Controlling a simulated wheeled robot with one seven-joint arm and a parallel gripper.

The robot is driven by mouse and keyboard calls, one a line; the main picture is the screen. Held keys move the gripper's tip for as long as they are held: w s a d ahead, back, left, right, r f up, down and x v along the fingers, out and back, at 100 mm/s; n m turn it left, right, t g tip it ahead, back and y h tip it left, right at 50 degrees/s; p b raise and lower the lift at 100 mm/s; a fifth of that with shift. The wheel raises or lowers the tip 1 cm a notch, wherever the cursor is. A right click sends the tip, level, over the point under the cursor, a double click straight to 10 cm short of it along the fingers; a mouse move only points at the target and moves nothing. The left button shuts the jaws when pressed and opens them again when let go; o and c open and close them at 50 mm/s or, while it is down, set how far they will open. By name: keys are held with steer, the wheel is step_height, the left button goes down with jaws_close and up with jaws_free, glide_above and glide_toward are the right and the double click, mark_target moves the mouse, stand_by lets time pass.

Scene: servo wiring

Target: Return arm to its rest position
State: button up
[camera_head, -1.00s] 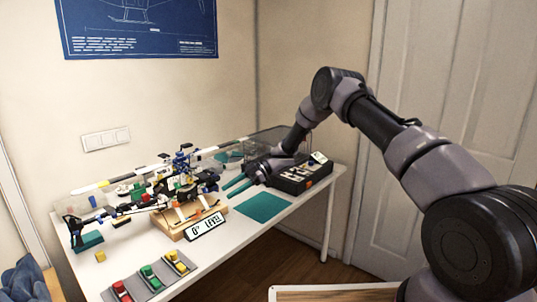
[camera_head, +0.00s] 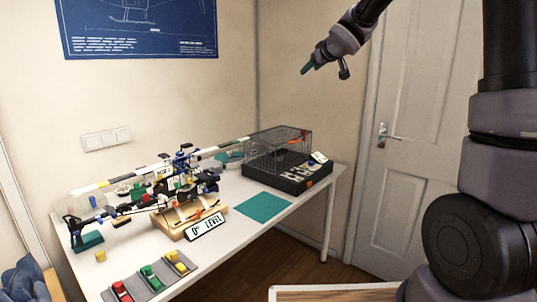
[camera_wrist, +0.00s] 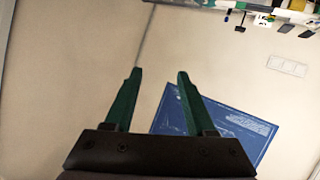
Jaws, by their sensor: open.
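My gripper (camera_head: 308,68) is raised high in front of the wall, to the right of the blue poster and well above the white table. In the wrist view my gripper (camera_wrist: 155,80) shows two green fingers spread apart with nothing between them. Behind the fingers are the bare wall and the blue poster (camera_wrist: 235,125). In the head view my arm is folded upward at the right, and its upper part runs out of the top of the picture.
The white table (camera_head: 215,250) holds a helicopter model (camera_head: 180,170) on a wooden stand, a black box (camera_head: 290,172) with a clear cover, a green mat (camera_head: 263,207) and a grey tray (camera_head: 150,282) with coloured connectors. A door (camera_head: 420,150) stands behind my arm. The air above the table is clear.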

steer(key=s+d+r+m+g+h, duration=0.1)
steer(key=s+d+m+h, duration=0.15)
steer(key=s+d, duration=0.55)
steer(key=s+d+m+g+h, duration=0.15)
steer(key=s+d+m, duration=0.25)
steer(key=s, duration=0.7)
steer(key=s+a+f+m+g+y, duration=0.1)
steer(key=s+f+m, duration=0.1)
steer(key=s, duration=0.8)
steer(key=s+a+f+m+g+y, duration=0.1)
steer(key=s+f, duration=0.3)
steer(key=s, duration=0.6)
steer(key=shift+m+g, duration=0.55)
